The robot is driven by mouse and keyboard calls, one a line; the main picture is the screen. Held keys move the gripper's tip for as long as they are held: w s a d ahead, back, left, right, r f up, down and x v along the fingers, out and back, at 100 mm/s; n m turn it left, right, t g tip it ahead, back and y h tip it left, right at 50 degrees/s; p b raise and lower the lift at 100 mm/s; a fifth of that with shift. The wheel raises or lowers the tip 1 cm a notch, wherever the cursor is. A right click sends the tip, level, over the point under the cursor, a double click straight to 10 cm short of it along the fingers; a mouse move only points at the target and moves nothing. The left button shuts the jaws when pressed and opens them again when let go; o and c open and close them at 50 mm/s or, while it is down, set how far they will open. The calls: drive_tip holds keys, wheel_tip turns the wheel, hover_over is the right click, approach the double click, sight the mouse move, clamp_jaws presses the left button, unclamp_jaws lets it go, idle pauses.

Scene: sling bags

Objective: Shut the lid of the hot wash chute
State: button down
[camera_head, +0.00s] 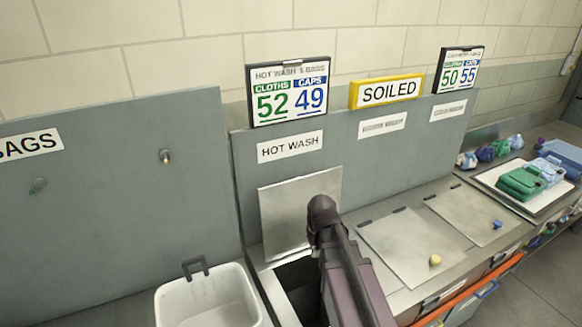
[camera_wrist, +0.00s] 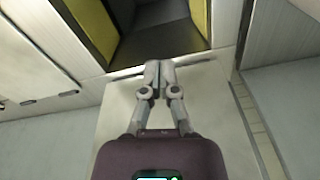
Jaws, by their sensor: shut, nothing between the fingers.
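The hot wash chute lid (camera_head: 296,208) is a pale metal plate, standing open and leaning up near the grey back panel under the HOT WASH label (camera_head: 290,146). The dark chute opening (camera_head: 298,282) shows below it, partly hidden by my arm. In the wrist view the lid (camera_wrist: 208,105) fills the middle, and the opening (camera_wrist: 160,38) with yellow sides is at the top. My gripper (camera_wrist: 158,68) is shut and empty in front of the lid, its tips near the lid's hinge edge in the picture. I cannot tell whether it touches the lid. My gripper's fingers do not show in the head view.
A white bin (camera_head: 208,298) stands left of the chute. Two shut lids to the right carry a yellow knob (camera_head: 435,260) and a blue knob (camera_head: 497,224). A tray (camera_head: 487,180) with green and blue bags is at the far right.

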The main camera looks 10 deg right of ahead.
drive_tip(key=w+a+r+n+t+y+p, duration=0.1)
drive_tip(key=w+a+r+n+t+p, duration=0.1)
drive_tip(key=w+r+p, duration=1.7)
wheel_tip(320, 180, up, 3)
drive_tip(key=shift+w+a+f+n, duration=0.2)
drive_tip(key=shift+w+a+n, duration=0.3)
drive_tip(key=shift+w, duration=0.2)
drive_tip(key=shift+f, duration=0.2)
drive_tip(key=b+x, duration=0.9)
drive_tip(key=shift+w+f, duration=0.15)
drive_tip(key=shift+f, duration=0.1)
